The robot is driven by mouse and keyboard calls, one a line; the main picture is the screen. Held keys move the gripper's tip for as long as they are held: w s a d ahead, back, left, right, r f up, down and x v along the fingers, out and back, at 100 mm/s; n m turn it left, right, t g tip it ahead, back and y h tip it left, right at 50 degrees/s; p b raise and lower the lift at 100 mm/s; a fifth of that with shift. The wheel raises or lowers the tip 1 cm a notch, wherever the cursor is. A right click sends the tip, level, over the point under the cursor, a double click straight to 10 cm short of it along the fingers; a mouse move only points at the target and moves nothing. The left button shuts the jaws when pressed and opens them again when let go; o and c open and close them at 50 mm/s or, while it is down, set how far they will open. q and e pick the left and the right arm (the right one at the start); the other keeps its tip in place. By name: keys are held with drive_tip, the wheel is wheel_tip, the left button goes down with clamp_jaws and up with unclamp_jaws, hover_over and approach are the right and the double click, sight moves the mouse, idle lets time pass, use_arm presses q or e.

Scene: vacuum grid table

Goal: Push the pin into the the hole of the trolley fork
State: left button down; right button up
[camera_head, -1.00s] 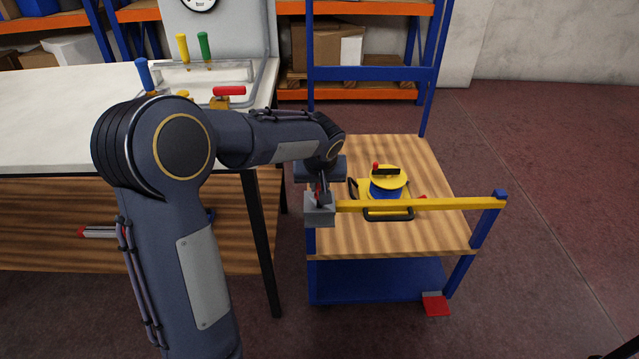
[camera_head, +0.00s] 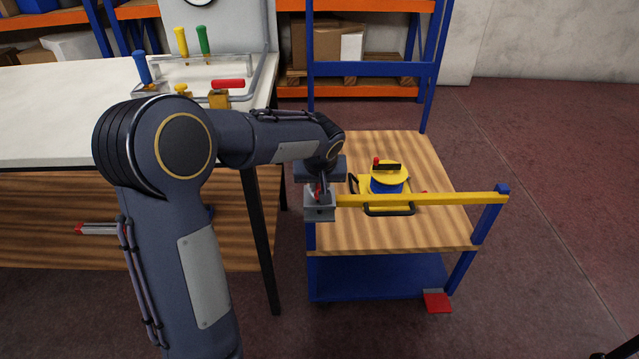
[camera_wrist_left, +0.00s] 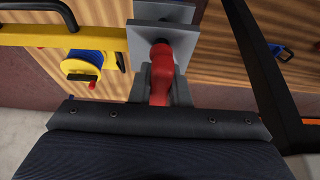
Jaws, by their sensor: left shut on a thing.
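My left gripper (camera_head: 320,188) is at the left front corner of the trolley, just above the grey fork (camera_head: 320,212) at the left end of the yellow bar (camera_head: 430,199). It is shut on the red pin handle, a small bit of which shows in the head view. In the left wrist view the red pin (camera_wrist_left: 161,72) stands between the fingers (camera_wrist_left: 160,85), with its far end against the grey fork plate (camera_wrist_left: 163,42). The pin's tip and the hole are hidden, so I cannot tell how deep it sits. My right gripper is not in view.
The trolley (camera_head: 375,238) has a wooden top carrying a yellow and blue cable reel (camera_head: 388,178). A white-topped workbench (camera_head: 60,110) with coloured-handled tools stands left, its black leg (camera_head: 262,240) near my arm. A red pedal (camera_head: 437,301) is at the trolley's base. Open floor lies right.

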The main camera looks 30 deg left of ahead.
use_arm(q)
drive_tip(key=shift+f+b, duration=0.55)
drive_tip(key=shift+f, duration=0.1)
drive_tip(key=c, duration=1.3)
unclamp_jaws()
drive_tip(key=p+v, duration=0.1)
drive_tip(key=v, duration=0.7)
drive_tip(key=shift+p, duration=0.35)
drive_tip(key=shift+f, duration=0.1)
